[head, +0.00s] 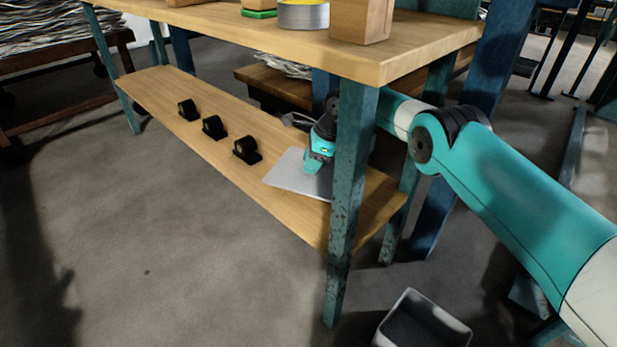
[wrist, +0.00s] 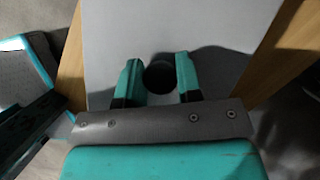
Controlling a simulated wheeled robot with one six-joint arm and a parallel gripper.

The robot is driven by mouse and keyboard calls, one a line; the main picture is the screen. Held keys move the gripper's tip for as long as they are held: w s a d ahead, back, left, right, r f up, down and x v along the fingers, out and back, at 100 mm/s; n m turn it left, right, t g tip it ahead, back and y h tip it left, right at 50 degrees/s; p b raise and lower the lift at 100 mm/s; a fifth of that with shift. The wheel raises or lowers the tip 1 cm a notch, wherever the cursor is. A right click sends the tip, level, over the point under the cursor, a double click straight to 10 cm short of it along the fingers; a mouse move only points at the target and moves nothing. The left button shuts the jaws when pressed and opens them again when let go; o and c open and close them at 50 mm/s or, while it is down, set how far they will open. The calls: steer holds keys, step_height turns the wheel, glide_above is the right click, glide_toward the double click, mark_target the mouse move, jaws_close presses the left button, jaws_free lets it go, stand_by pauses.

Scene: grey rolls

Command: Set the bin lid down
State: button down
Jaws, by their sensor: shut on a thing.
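The bin lid is a flat pale grey panel (head: 291,178) at the near right end of the bench's low wooden shelf (head: 150,88). It looks level; I cannot tell whether it touches the boards or is just above them. In the wrist view the lid (wrist: 180,25) spans the middle, with wood on both sides. My gripper (wrist: 159,62) is shut on the lid's round black knob (wrist: 159,77), one finger on each side. In the head view my gripper (head: 317,165) is over the lid, partly hidden by the bench leg.
An open grey bin (head: 425,325) stands on the floor at the bottom. Several black holders (head: 213,127) sit in a row on the shelf, left of the lid. A teal bench leg (head: 350,200) stands in front of the lid's right side. The tabletop (head: 400,55) is above.

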mark_target(321, 170)
steer(key=shift+a+f+b, duration=0.1)
steer(key=shift+f+b, duration=0.6)
steer(key=shift+f, duration=1.2)
steer(key=shift+f, duration=0.2)
steer(key=c, duration=0.8)
jaws_free()
steer(key=shift+r, duration=0.1)
steer(key=shift+r, duration=0.1)
steer(key=shift+r+p, duration=0.35)
steer(key=p+v, duration=0.3)
steer(key=v, duration=0.4)
steer(key=shift+f+p, duration=0.1)
steer(key=shift+p, duration=0.3)
